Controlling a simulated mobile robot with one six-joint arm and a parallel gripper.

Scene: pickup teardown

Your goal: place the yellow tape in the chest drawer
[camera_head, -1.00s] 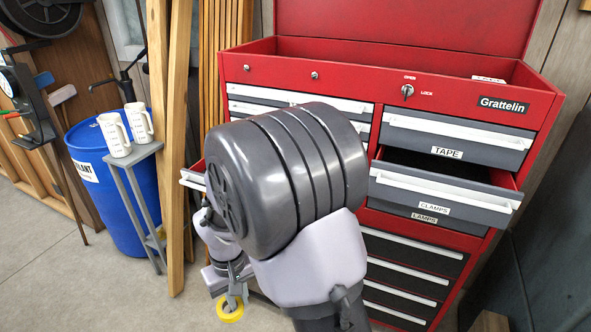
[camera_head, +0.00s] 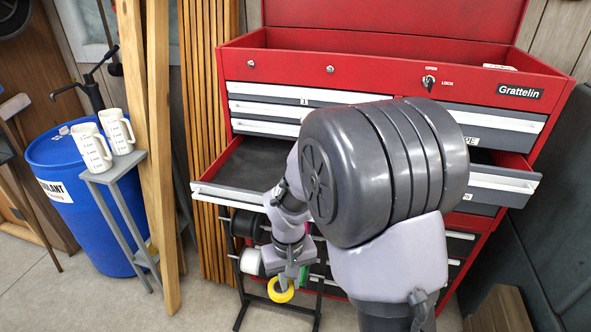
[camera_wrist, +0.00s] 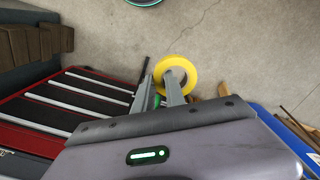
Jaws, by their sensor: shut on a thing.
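My gripper (camera_head: 287,272) is shut on the yellow tape (camera_head: 280,290), a ring hanging at its tips, low in front of the red tool chest (camera_head: 390,68). In the wrist view the tape (camera_wrist: 175,62) sits at the ends of the two fingers. A wide drawer (camera_head: 235,193) at the chest's left stands open above and left of the tape; its visible floor is bare. At right, a drawer (camera_head: 508,182) is open below the drawer with the partly hidden TAPE label (camera_head: 471,141). My arm hides the chest's middle.
A blue barrel (camera_head: 85,200) and a small grey stand (camera_head: 115,168) with two white jugs (camera_head: 105,140) are at the left. Wooden planks (camera_head: 155,150) lean beside the chest. A dark rack with spools (camera_head: 250,262) stands behind the tape. Floor is clear at front left.

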